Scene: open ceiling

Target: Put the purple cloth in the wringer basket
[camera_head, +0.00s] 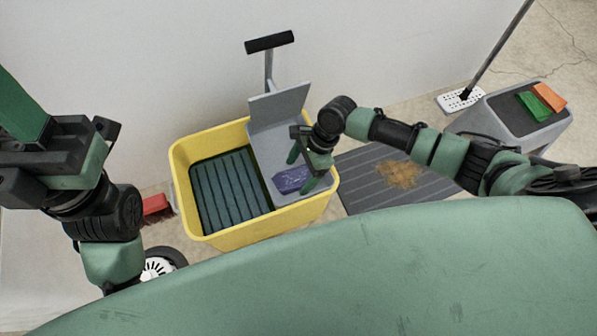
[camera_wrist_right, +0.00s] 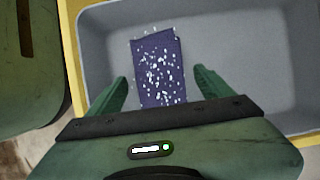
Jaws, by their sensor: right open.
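The purple cloth (camera_head: 292,180) lies in the grey wringer basket (camera_head: 262,150), which is set in the right part of the yellow bucket (camera_head: 222,240). In the right wrist view the cloth (camera_wrist_right: 158,68) is a dark purple rectangle with white specks on the basket's grey floor (camera_wrist_right: 230,60). My right gripper (camera_head: 304,168) is over the basket, its fingers spread. In the wrist view its two green fingertips (camera_wrist_right: 162,88) stand apart on either side of the cloth's near end, not closed on it. My left gripper (camera_head: 50,160) is at the far left, away from the bucket; its fingers are not clear.
A grey ridged mat (camera_head: 360,190) with a brown spill (camera_head: 398,174) lies right of the bucket. A grey bin (camera_head: 500,122) holds a green cloth (camera_head: 540,103) and an orange cloth (camera_head: 550,95). A red brush (camera_head: 156,204) is left of the bucket. A wall stands behind.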

